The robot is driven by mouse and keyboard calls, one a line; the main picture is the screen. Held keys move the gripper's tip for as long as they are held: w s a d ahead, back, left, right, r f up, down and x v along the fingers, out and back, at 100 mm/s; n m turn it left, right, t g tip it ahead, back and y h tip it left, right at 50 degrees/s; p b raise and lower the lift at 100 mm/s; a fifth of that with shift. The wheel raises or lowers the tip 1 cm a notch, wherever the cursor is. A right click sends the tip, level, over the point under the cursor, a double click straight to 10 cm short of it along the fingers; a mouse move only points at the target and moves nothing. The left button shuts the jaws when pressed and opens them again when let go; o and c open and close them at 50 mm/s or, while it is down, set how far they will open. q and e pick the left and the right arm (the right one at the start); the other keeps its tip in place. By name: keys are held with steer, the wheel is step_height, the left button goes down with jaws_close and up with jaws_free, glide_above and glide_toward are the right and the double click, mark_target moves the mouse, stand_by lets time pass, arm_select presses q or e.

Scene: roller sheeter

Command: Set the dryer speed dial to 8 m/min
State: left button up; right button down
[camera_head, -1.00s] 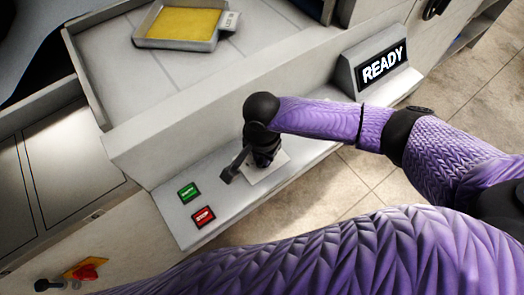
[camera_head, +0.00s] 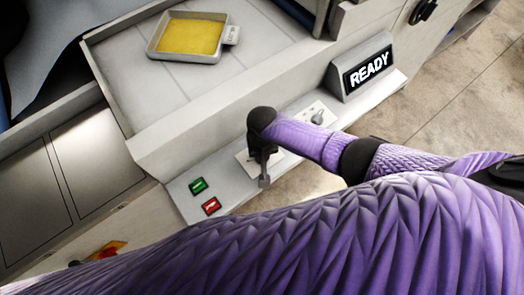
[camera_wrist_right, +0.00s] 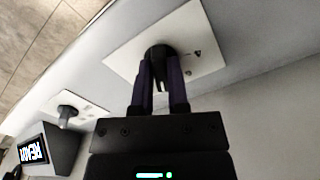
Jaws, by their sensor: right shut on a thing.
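My right gripper (camera_head: 262,172) reaches down to the machine's front ledge from the right. In the right wrist view its fingers (camera_wrist_right: 160,80) are shut on a dark dial knob (camera_wrist_right: 158,53) in the middle of a white square plate (camera_wrist_right: 192,30). This plate (camera_head: 243,158) is partly hidden under the gripper in the head view. The marks on it are too small to read. A second dial (camera_head: 317,117) on its own white plate sits to the right, also in the wrist view (camera_wrist_right: 67,111). Which dial is for dryer speed cannot be read. My left gripper is out of view.
A READY display (camera_head: 369,66) stands at the right end of the ledge. A green button (camera_head: 198,186) and a red button (camera_head: 211,206) lie left of the gripper. A tray with yellow contents (camera_head: 192,36) rests on the upper surface. My purple arm crosses the foreground.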

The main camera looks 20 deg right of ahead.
steer(key=shift+n, duration=0.4)
steer(key=c, duration=0.6)
jaws_free()
step_height(320, 180, up, 10)
steer(key=p, duration=0.4)
steer(key=shift+p, duration=0.35)
steer(key=shift+f, duration=0.1)
